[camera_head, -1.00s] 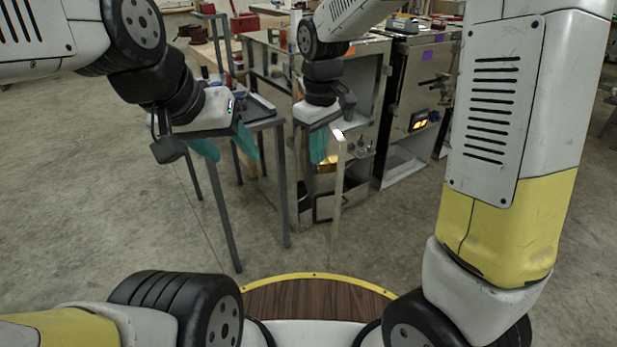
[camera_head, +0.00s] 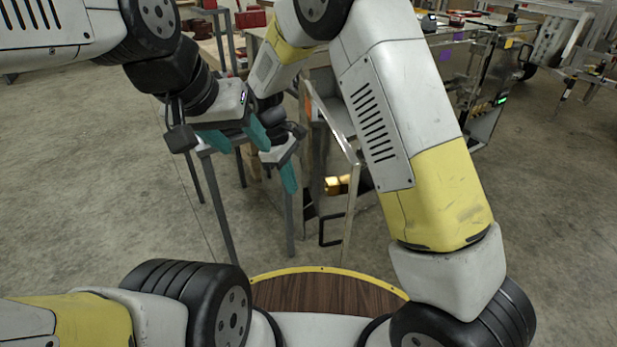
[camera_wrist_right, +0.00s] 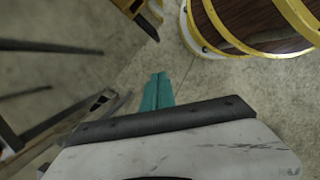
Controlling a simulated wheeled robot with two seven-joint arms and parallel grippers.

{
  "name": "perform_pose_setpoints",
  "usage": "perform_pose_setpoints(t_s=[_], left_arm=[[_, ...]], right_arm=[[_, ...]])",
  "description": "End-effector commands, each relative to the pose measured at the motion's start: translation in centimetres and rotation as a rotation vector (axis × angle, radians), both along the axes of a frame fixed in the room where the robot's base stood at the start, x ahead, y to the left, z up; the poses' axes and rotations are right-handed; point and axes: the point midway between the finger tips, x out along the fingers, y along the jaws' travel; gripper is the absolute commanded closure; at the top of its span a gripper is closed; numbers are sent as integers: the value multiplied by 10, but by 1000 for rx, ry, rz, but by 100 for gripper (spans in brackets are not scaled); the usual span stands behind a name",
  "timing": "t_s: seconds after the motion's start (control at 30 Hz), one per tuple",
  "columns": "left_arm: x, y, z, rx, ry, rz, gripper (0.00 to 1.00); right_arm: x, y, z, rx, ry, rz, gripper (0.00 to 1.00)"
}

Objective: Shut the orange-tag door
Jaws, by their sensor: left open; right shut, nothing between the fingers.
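An open metal cabinet door (camera_head: 350,205) stands out toward me in the head view, seen nearly edge-on with a pale top edge. A small orange patch (camera_head: 309,106) shows beside it; I cannot tell if this is the tag. My right gripper (camera_head: 289,178) is shut and empty, left of the door and apart from it in the picture. Its teal fingers show together in the right wrist view (camera_wrist_right: 158,92). My left gripper (camera_head: 238,138) is open and empty, further left above a dark stand. My right arm hides much of the cabinet.
A dark-legged stand (camera_head: 222,205) is under my grippers. A second metal cabinet (camera_head: 480,85) with purple tags stands at right behind my right arm. A gold-coloured object (camera_head: 337,184) shows low by the door. The concrete floor (camera_head: 90,200) at left is clear.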

Motion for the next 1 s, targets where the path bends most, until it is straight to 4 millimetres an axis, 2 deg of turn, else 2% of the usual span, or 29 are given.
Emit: perform_pose_setpoints(t_s=[0.47, 0.7, 1.0], left_arm=[[0, 0, 0, 0, 0, 0, 45], [0, 0, 0, 0, 0, 0, 45], [0, 0, 0, 0, 0, 0, 45]], right_arm=[[-8, -23, -91, -2, 3, -2, 100], [-17, -53, -90, 1, 0, -3, 100], [-19, -60, -90, 2, 0, -2, 100]])
